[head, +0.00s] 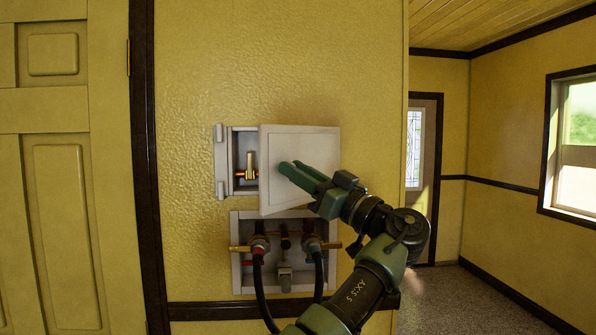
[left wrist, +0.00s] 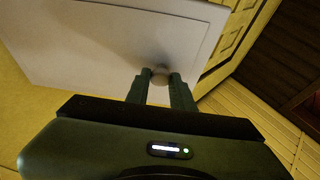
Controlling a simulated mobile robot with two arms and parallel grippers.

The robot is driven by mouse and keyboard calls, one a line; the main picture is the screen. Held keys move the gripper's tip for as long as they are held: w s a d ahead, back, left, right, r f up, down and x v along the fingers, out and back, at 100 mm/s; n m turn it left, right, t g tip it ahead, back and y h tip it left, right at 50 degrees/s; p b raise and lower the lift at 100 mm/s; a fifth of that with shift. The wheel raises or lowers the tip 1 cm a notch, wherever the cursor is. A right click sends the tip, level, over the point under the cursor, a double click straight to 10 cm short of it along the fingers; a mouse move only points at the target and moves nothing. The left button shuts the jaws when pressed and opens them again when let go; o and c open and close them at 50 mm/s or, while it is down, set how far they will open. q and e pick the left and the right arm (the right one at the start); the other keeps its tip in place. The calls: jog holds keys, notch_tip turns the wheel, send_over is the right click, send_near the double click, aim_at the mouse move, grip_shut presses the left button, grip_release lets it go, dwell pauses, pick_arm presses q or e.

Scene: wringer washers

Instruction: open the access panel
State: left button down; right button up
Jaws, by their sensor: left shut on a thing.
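The access panel (head: 302,145) is a flat white door on a wall box (head: 233,137). It stands partly open, its left edge swung out from the wall toward me and its right edge nearer the wall. A brass valve (head: 249,167) shows inside the box through the gap at left. My left gripper (head: 287,172) is at the front of the panel. In the left wrist view, its fingers (left wrist: 160,80) are shut on a small round knob (left wrist: 160,70) on the panel (left wrist: 90,40). The knob is hidden by the fingers in the head view. My right gripper is not in view.
Below is a second white wall box (head: 237,279) with taps and black hoses (head: 258,290), close to my left arm. A yellow door (head: 60,180) with dark trim is at left. Open floor (head: 490,300) and a window (head: 578,150) are at right.

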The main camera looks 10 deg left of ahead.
pick_arm(q)
jog(key=c, duration=1.4)
grip_release()
jog(key=shift+o, duration=0.8)
jog(key=shift+w+f, duration=0.1)
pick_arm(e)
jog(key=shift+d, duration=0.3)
pick_arm(q)
jog(key=b+v, duration=0.2)
jog(key=v, duration=0.5)
jog(key=shift+d, duration=0.25)
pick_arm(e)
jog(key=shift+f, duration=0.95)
pick_arm(q)
jog(key=shift+f, duration=0.1)
jog(key=shift+c, duration=0.3)
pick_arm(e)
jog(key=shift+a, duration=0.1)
